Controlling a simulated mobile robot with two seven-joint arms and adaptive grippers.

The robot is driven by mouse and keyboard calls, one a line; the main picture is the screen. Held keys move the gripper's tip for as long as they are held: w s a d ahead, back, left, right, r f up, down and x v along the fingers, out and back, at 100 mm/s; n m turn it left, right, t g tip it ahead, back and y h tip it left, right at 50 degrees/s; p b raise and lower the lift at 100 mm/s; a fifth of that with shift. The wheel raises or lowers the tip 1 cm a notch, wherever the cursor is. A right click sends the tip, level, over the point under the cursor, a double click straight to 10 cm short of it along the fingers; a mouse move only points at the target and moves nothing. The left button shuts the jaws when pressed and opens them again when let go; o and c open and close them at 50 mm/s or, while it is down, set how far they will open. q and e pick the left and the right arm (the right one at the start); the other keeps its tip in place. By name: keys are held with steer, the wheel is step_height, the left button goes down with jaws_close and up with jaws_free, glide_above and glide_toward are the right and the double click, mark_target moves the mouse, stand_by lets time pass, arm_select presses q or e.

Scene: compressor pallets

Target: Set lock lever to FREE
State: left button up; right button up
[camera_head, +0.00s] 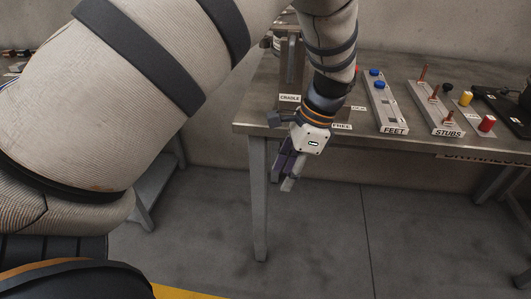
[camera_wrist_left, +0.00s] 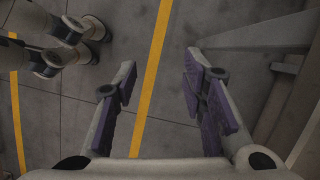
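My left gripper (camera_head: 289,178) hangs in front of the near edge of the table, with its fingers pointing down toward the floor below the tabletop. In the left wrist view my left gripper (camera_wrist_left: 160,78) is open, with purple pads apart and only floor between them. A FREE label (camera_head: 342,126) shows on the table edge just right of the gripper's body. A CRADLE label (camera_head: 290,98) is to its left, by a grey upright fixture (camera_head: 291,58). I cannot make out the lock lever; my left arm covers part of that area. My right gripper is not in view.
On the table (camera_head: 259,105), a FEET tray (camera_head: 395,128) holds blue-topped parts and a STUBS tray (camera_head: 446,129) holds copper-coloured stubs. A red cylinder (camera_head: 487,123) and a black item (camera_head: 507,107) are farther right. Below the gripper is open floor, with a table leg (camera_head: 258,200) nearby.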

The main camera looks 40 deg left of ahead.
arm_select(q)
steer(key=s+f+n, duration=0.1)
steer(key=s+f, duration=0.5)
steer(key=f, duration=0.3)
steer(key=shift+s+d+f+n+h, duration=0.15)
steer(key=shift+d+f+n+h, duration=0.15)
steer(key=shift+d+f+n, duration=0.1)
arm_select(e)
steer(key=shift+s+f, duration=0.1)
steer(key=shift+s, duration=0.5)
